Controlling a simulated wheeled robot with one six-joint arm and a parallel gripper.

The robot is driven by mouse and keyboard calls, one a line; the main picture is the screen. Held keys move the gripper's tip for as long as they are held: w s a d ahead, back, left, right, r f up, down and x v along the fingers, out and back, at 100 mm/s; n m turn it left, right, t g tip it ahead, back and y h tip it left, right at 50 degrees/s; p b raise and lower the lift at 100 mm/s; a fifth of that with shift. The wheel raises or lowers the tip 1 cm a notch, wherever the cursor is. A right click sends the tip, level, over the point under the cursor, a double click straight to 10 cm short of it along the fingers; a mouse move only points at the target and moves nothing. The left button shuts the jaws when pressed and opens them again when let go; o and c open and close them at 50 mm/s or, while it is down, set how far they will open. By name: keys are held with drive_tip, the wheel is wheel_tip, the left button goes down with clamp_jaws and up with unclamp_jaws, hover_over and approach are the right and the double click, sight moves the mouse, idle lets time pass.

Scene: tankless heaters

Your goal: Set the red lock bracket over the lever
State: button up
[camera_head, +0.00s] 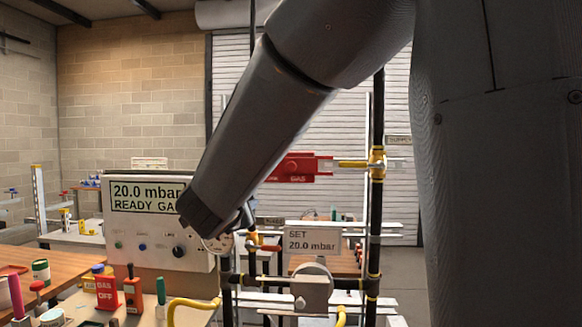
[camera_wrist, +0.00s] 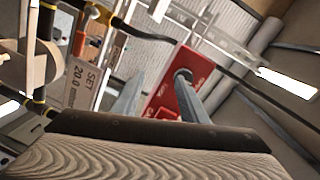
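The red lock bracket (camera_head: 300,166), with white lettering, is in mid-height beside the upright pipe in the head view, its right end at the yellow lever (camera_head: 352,164). The lever runs sideways from a brass valve (camera_head: 377,163). I cannot tell how far the bracket covers it. In the wrist view the bracket (camera_wrist: 180,90) lies tilted beyond my gripper (camera_wrist: 158,85). The two grey fingers are spread apart; the right one overlaps the bracket's face, and a gap shows between the left one and the bracket. In the head view my arm hides the gripper.
A control box (camera_head: 155,230) reads 20.0 mbar. A SET sign (camera_head: 312,240) and pipework stand below the lever. Red blocks (camera_head: 106,292) and other small items crowd the bench at lower left. A black upright pipe (camera_head: 376,220) runs close by the valve.

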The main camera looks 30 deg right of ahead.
sight(290, 167)
drive_tip(key=s+d+r+m+g+h, duration=0.4)
drive_tip(key=s+d+r+m+h, duration=0.15)
drive_tip(key=m, duration=0.25)
drive_tip(key=p+x, duration=0.3)
drive_tip(key=x, duration=0.3)
drive_tip(key=shift+w+d+r, duration=0.1)
drive_tip(key=shift+w+d, duration=0.1)
drive_tip(key=shift+d, duration=0.15)
